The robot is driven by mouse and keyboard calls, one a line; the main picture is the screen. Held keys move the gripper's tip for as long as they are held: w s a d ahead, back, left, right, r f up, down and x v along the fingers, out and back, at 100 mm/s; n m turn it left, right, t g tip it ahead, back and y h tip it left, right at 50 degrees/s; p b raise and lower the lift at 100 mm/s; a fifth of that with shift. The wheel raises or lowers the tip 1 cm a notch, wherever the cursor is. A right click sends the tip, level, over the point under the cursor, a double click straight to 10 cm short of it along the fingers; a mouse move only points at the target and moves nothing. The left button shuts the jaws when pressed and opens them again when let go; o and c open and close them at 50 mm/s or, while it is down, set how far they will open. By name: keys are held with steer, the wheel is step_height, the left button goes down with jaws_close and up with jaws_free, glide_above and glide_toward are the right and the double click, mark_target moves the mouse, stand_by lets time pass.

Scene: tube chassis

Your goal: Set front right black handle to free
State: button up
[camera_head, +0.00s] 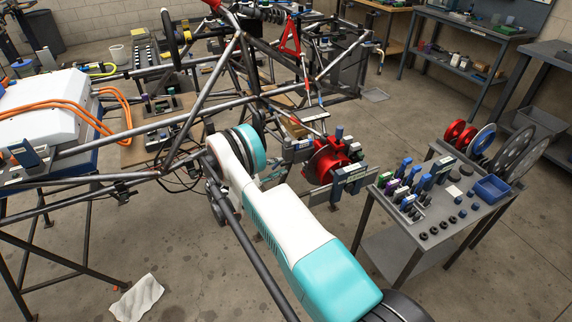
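My white and teal arm crosses the middle of the view. Its far end is hidden behind its own joint, and I cannot make out my gripper's fingers. A red round hub (328,160) sits at the near end of the tube chassis (215,75), just right of my arm. A dark clamp-like block (350,174) with a pale label stands against the hub's front right side. A blue-topped upright piece (339,134) stands behind it. I cannot tell which dark part is the front right black handle, or its setting.
A grey cart (404,226) at the right carries handled tools, a blue bin (491,188) and discs. A white case (50,104) with orange cables is at the left. A white cloth (137,298) lies on the floor. Floor is clear between my arm and the cart.

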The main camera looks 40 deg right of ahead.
mark_target(286, 164)
steer(key=shift+s+d+f+b, duration=0.15)
steer(key=shift+d+b, duration=0.1)
steer(key=shift+d, duration=0.8)
steer(key=shift+s+d+r+b, duration=0.1)
steer(key=shift+s+d+b, duration=0.1)
steer(key=shift+d, duration=0.85)
jaws_close()
